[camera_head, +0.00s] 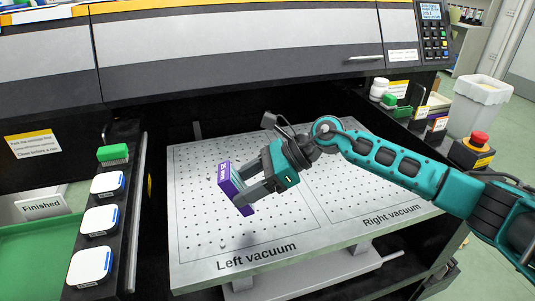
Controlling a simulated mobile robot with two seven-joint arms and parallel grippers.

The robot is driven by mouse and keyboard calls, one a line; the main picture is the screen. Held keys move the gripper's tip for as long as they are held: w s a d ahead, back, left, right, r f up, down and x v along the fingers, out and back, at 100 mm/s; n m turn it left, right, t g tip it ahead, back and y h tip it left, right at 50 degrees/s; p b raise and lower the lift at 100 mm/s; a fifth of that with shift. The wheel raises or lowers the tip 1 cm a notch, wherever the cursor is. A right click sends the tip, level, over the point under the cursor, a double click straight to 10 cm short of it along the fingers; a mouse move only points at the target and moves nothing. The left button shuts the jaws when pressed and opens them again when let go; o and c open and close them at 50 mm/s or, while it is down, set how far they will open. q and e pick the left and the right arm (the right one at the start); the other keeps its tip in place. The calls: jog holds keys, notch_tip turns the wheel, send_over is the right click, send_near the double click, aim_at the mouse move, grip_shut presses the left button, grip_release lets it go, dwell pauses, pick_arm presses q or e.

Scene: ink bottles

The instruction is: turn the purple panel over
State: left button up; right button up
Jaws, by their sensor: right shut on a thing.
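The purple panel (225,186) is a small block with a purple face, white lettering and a pale edge. It is tilted over the left vacuum area (200,220) of the perforated metal table. My right gripper (240,191) is shut on the panel, its grey fingers on either side of it. The arm reaches in from the right across the table. Whether the panel touches the table I cannot tell. My left gripper is not in view.
The right vacuum area (372,195) is clear apart from my arm above it. A green "Finished" tray (35,255) is at far left. A red emergency button (479,138) and a bin (478,105) are at the right. The machine hood (240,60) overhangs the back.

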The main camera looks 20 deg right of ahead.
jog(key=w+d+m+t+p, duration=0.1)
jog(key=w+d+m+t, duration=0.6)
jog(key=t, duration=0.3)
jog(key=shift+m+t+h, duration=0.3)
jog(key=shift+m+h, duration=0.1)
jog(key=shift+m, duration=0.2)
jog(key=f+b, duration=0.1)
jog(key=f, duration=0.1)
jog(key=f+b, duration=0.3)
jog(key=f, duration=0.1)
jog(key=shift+s+a+f+b, duration=0.1)
jog(key=shift+a+b, duration=0.2)
jog(key=shift+a, duration=0.05)
jog(key=o, duration=1.2)
jog(key=shift+o, duration=0.2)
